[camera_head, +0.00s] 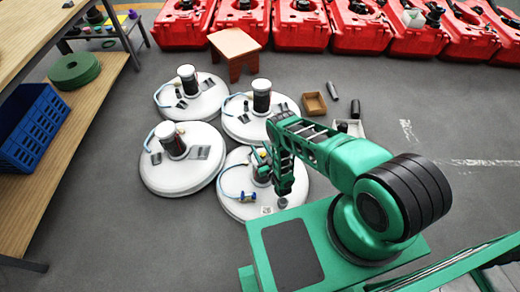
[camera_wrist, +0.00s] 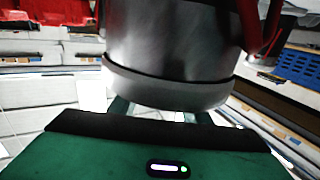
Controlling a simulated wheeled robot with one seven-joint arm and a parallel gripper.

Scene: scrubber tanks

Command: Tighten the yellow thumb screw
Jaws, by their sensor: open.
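I cannot make out a yellow thumb screw in either view. Several white round scrubber tank lids with dark upright cylinders stand on the floor. My gripper (camera_head: 265,158) is low over the nearest lid (camera_head: 236,208), beside its upright cylinder, which my arm partly hides. In the wrist view a large grey metal cylinder (camera_wrist: 170,45) with a rim at its bottom fills the upper middle, close to my gripper. My jaws are open, with their fingers mostly hidden behind that rim. Whether they touch anything I cannot tell.
Three other lids (camera_head: 180,178) stand close behind and to the left. A small orange stool (camera_head: 235,44), a brown box (camera_head: 314,103) and red cases (camera_head: 361,28) are farther back. A wooden bench (camera_head: 75,100) with a blue crate (camera_head: 34,128) is at left.

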